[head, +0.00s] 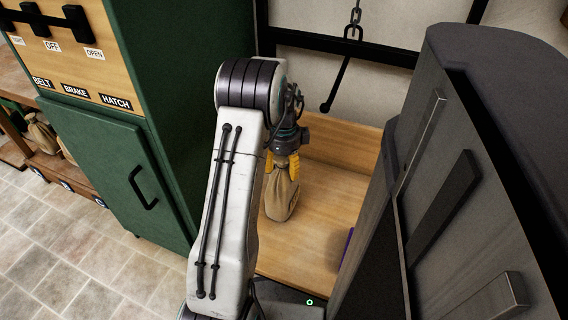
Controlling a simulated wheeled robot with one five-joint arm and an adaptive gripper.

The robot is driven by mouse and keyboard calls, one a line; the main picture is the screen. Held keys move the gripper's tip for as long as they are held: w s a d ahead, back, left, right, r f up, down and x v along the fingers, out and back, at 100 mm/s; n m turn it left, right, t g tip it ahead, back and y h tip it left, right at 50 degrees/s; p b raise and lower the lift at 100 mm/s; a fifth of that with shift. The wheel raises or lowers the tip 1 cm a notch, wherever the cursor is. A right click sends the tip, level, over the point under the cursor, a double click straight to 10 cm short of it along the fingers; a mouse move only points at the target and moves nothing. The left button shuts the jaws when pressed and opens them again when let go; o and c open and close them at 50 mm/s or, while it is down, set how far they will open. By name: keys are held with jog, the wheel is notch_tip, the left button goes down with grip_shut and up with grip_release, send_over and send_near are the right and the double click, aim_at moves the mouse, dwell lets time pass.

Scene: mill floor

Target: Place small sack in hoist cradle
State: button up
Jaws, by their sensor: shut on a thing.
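A small tan sack (281,200) hangs below my gripper (282,167) in the head view. The yellow fingers of my gripper are shut on the sack's gathered neck. Below the sack is a light wooden platform with a raised back board (325,225), which may be the hoist cradle. I cannot tell whether the sack's bottom touches the wood. My white arm hides the platform's left part.
A green cabinet (105,165) with levers and labels stands left. A chain with a black hook bar (340,80) hangs behind the platform. A dark grey machine (470,180) borders the right. Other sacks (42,135) sit on shelves far left. A purple thing (346,247) shows partly at the platform's right.

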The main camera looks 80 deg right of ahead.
jog(key=shift+r, duration=0.1)
jog(key=o, duration=1.2)
jog(key=shift+o, duration=0.2)
notch_tip(320, 180, up, 12)
jog(key=p, duration=0.4)
jog(key=shift+a, duration=0.15)
